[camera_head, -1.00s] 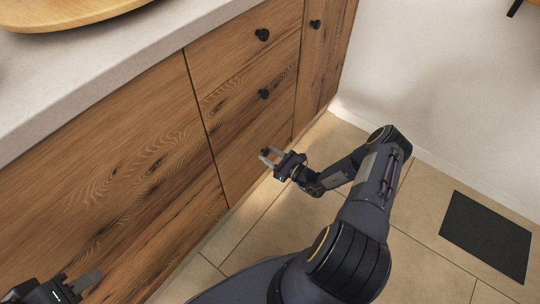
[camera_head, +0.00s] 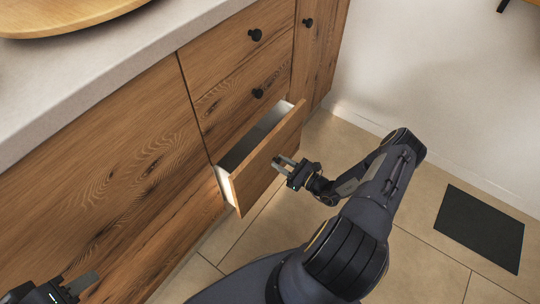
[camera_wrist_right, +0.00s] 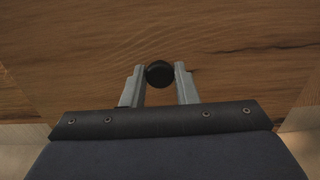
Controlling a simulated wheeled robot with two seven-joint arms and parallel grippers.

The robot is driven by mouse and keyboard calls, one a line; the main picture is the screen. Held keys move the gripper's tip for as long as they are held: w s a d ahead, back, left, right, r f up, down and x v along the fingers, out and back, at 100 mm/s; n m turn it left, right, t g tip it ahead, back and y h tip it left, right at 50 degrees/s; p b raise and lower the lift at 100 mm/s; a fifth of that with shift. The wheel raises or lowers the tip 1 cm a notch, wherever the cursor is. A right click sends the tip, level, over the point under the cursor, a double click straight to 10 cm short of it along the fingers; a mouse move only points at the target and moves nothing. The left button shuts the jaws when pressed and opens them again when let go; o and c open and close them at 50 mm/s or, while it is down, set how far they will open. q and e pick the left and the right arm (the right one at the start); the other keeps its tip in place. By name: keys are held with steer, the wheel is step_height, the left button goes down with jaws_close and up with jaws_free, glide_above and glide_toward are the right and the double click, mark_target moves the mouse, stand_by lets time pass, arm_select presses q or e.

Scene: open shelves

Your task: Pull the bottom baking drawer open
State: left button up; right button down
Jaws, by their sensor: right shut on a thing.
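The bottom drawer (camera_head: 262,160) is wooden-fronted and stands partly open, with its pale inner walls and dark inside showing in the head view. My right gripper (camera_head: 282,163) is at the drawer's front. In the right wrist view its two fingers are shut on the round black knob (camera_wrist_right: 159,74), one on each side. The knob is hidden by the fingers in the head view. My left gripper (camera_head: 80,284) is at the lower left in front of the cabinet, away from the drawer; its finger gap cannot be made out.
Two shut drawers with black knobs (camera_head: 255,35) (camera_head: 258,93) are above the open one. A pale countertop (camera_head: 80,70) with a round wooden tray (camera_head: 70,24) runs above. Tiled floor (camera_head: 420,250) with a dark mat (camera_head: 482,228) lies free at the right.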

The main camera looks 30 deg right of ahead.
steer(key=b+v, duration=0.3)
steer(key=v, duration=2.5)
steer(key=shift+f, duration=0.15)
steer(key=c, duration=1.1)
jaws_free()
steer(key=shift+c, duration=0.2)
steer(key=shift+d, duration=0.1)
steer(key=v, duration=0.7)
steer(key=shift+s+p, duration=0.3)
steer(key=shift+s, duration=0.05)
steer(key=shift+d, duration=0.15)
